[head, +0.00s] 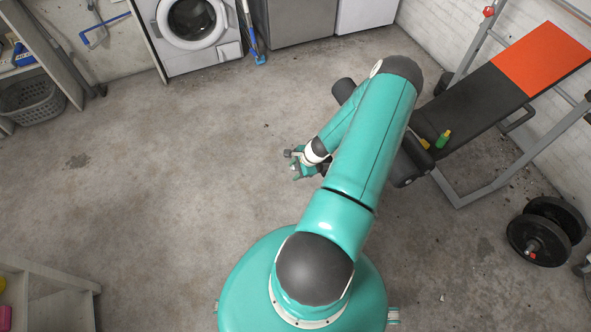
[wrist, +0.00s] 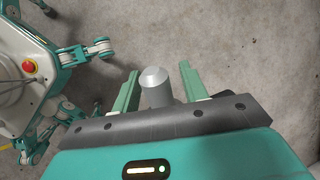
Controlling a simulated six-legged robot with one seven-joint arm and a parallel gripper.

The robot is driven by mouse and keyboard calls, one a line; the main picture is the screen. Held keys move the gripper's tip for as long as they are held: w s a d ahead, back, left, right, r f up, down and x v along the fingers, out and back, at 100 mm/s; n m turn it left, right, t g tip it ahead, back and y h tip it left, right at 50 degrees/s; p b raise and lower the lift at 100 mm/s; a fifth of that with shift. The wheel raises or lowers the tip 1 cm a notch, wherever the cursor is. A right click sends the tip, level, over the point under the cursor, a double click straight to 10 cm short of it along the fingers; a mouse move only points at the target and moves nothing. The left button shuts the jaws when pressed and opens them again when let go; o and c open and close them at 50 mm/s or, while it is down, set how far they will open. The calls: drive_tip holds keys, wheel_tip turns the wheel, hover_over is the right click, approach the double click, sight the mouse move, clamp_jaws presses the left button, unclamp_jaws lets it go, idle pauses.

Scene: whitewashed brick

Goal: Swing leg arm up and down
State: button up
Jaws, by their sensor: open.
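A workout bench with a black and orange pad (head: 475,100) stands at the right in the head view. Dark padded rollers at its near end, one at the upper left (head: 344,90) and one lower right (head: 412,160), appear to belong to the leg arm; my arm hides what lies between them. My gripper (head: 294,162) is left of these rollers, apart from them. In the wrist view my gripper (wrist: 158,68) has its two teal fingers spread. A grey cylinder (wrist: 157,88) shows between them; I cannot tell whether it is part of my gripper. The leg arm is not recognisable there.
A green bottle (head: 443,139) sits by the bench pad. Dumbbell weights (head: 545,232) lie at the right. A washing machine (head: 195,30) stands at the back, a laundry basket (head: 32,100) and shelves at the left. The concrete floor (head: 150,180) left of my arm is clear.

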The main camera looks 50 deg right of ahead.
drive_tip(key=shift+f, duration=0.1)
clamp_jaws()
drive_tip(key=shift+f, duration=0.15)
drive_tip(key=s+d+f+g+h, duration=0.1)
drive_tip(key=d+f+h, duration=0.1)
drive_tip(key=f, duration=0.6)
drive_tip(key=s+d+f+g+h, duration=0.2)
drive_tip(key=d+f, duration=0.1)
drive_tip(key=f, duration=0.5)
drive_tip(key=shift+d+n+h, duration=0.25)
drive_tip(key=shift+n+h, duration=0.15)
drive_tip(key=shift+s+d, duration=0.1)
drive_tip(key=shift+s, duration=0.1)
